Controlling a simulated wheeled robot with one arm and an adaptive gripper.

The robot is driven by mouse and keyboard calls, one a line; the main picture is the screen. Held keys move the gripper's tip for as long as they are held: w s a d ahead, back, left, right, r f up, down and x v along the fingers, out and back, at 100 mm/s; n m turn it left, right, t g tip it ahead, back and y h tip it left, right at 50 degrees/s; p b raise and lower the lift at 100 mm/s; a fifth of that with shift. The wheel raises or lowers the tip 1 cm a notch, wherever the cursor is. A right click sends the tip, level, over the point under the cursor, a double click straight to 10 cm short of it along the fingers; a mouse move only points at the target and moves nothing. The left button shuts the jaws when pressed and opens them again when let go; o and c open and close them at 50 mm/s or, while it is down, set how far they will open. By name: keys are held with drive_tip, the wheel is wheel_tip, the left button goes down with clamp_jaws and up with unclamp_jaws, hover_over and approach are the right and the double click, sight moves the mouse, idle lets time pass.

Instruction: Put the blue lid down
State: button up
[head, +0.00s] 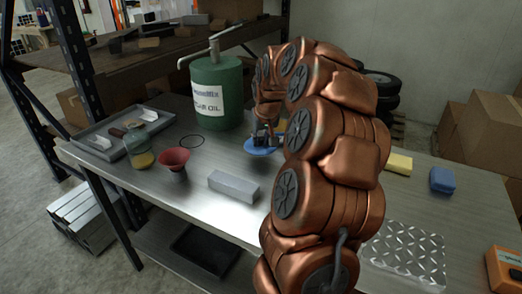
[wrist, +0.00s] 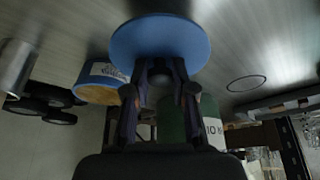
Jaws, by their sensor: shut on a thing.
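The blue lid (head: 258,151) is a flat round disc over the steel workbench (head: 215,160), in front of the green oil drum. In the wrist view the lid (wrist: 160,42) shows whole at the fingertips. My gripper (head: 262,138) is shut on the lid, also seen in the wrist view (wrist: 160,70). The lid is low near the bench top; I cannot tell if it touches it. My copper-coloured arm hides part of the bench to the right of the lid.
Nearby are the green drum (head: 216,95), a black ring (head: 192,141), a red funnel (head: 173,162), a glass jar (head: 139,148) and a grey block (head: 233,186). A blue tub (wrist: 97,87) shows in the wrist view. Bare bench lies between block and lid.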

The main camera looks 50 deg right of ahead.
sight(262, 147)
drive_tip(key=shift+f+p, duration=0.35)
drive_tip(key=shift+f, duration=2.1)
drive_tip(key=shift+f, duration=0.2)
drive_tip(key=o, duration=0.9)
drive_tip(key=shift+o, duration=0.2)
